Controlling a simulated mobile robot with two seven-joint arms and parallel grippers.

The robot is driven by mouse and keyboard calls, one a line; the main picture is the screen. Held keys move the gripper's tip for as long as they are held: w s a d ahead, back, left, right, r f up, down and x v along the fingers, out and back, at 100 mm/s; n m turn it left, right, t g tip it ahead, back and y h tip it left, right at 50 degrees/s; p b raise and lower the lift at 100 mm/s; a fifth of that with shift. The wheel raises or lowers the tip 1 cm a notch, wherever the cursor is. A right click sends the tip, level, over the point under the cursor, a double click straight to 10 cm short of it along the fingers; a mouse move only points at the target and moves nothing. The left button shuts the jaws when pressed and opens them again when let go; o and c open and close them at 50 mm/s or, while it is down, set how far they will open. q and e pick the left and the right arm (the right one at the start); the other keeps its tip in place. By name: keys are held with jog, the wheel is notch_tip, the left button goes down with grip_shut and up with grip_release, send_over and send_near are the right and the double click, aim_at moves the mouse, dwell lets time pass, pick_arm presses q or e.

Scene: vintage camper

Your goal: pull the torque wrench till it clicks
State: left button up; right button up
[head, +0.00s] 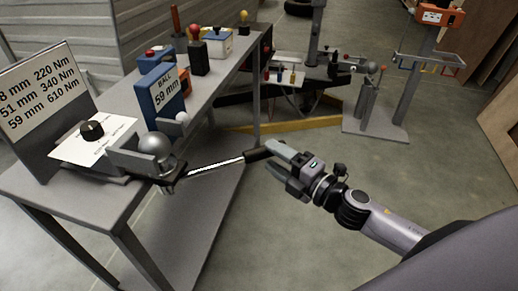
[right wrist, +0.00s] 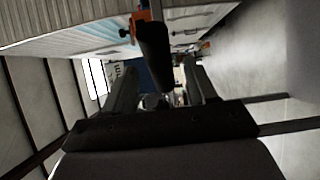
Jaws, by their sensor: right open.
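The torque wrench (head: 215,165) sticks out to the right from a clamped fixture with a steel ball (head: 154,143) at the bench's front edge. Its shaft is silver and its grip is black (head: 257,154). My right gripper (head: 273,158) is open at the free end of the black grip. In the right wrist view, a black handle (right wrist: 152,58) shows between and beyond the open fingers of the right gripper (right wrist: 160,76). I cannot tell whether the fingers touch it. My left gripper is not in view.
The metal bench (head: 103,205) carries a sign with sizes and Nm values (head: 38,92), a white card with a black knob (head: 92,130) and a blue "BALL 59 mm" box (head: 163,92). A trailer hitch (head: 325,68) and a grey stand (head: 375,125) are behind.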

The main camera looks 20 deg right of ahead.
aim_at(259, 148)
jog(key=shift+x, duration=2.8)
grip_shut()
